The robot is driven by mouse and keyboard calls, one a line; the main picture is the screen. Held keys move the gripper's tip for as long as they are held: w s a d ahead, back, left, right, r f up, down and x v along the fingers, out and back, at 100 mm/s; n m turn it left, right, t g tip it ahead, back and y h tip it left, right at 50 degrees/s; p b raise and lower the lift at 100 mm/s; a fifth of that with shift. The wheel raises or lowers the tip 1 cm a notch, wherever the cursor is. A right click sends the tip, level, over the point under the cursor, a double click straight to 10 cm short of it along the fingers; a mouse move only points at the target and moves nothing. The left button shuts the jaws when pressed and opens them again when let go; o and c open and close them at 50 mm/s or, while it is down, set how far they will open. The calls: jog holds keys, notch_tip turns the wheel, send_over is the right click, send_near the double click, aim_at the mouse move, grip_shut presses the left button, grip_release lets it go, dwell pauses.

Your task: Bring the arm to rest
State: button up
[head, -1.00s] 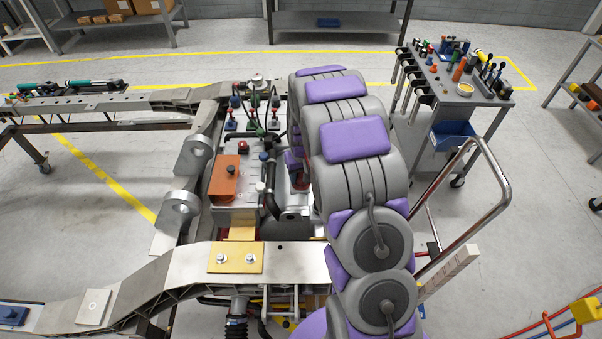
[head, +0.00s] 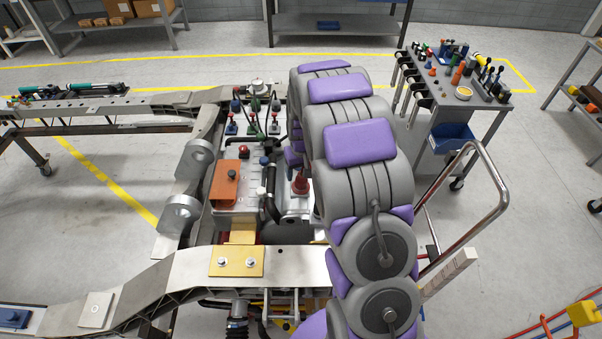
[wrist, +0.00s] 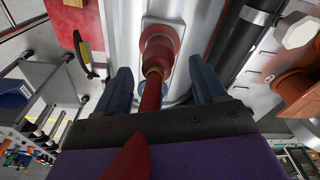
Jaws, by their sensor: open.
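My gripper (wrist: 163,80) is open in the wrist view, its two blue-grey fingers spread apart. A dark red fitting (wrist: 158,52) with a brass-coloured neck shows between and beyond the fingers, on a silver housing. Neither finger visibly touches it. In the head view a red cone-shaped fitting (head: 300,184) stands upright on the chassis assembly, just left of my grey and purple arm. The arm reaches forward over the assembly and hides most of the gripper there.
The chassis rail (head: 180,274) crosses the front left. An orange block (head: 225,184), dark hoses and several coloured caps crowd the assembly. A tool cart (head: 470,100) with a blue bin (head: 452,136) stands at the right. A chrome handrail (head: 495,185) is near the arm. Open floor lies between them.

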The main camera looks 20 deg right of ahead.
notch_tip(320, 180, up, 2)
jog(key=shift+r, duration=0.1)
dwell(0.5)
jog(key=shift+s+a+r, duration=0.15)
jog(key=shift+s+r, duration=0.05)
jog(key=shift+r, duration=0.1)
jog(key=s+a+r, duration=0.5)
jog(key=s+r, duration=0.4)
jog(key=s, duration=0.1)
jog(key=s+a+r+g, duration=0.1)
jog(key=s+a+r, duration=0.1)
jog(key=s, duration=0.7)
jog(key=s+a+r+g, duration=0.1)
jog(key=s+a+r, duration=0.1)
jog(key=s, duration=0.8)
jog(key=s+a+r+g, duration=0.1)
jog(key=s+r, duration=0.3)
jog(key=s, duration=0.6)
jog(key=shift+a+n, duration=0.4)
jog(key=shift+a, duration=0.25)
jog(key=shift+r, duration=0.1)
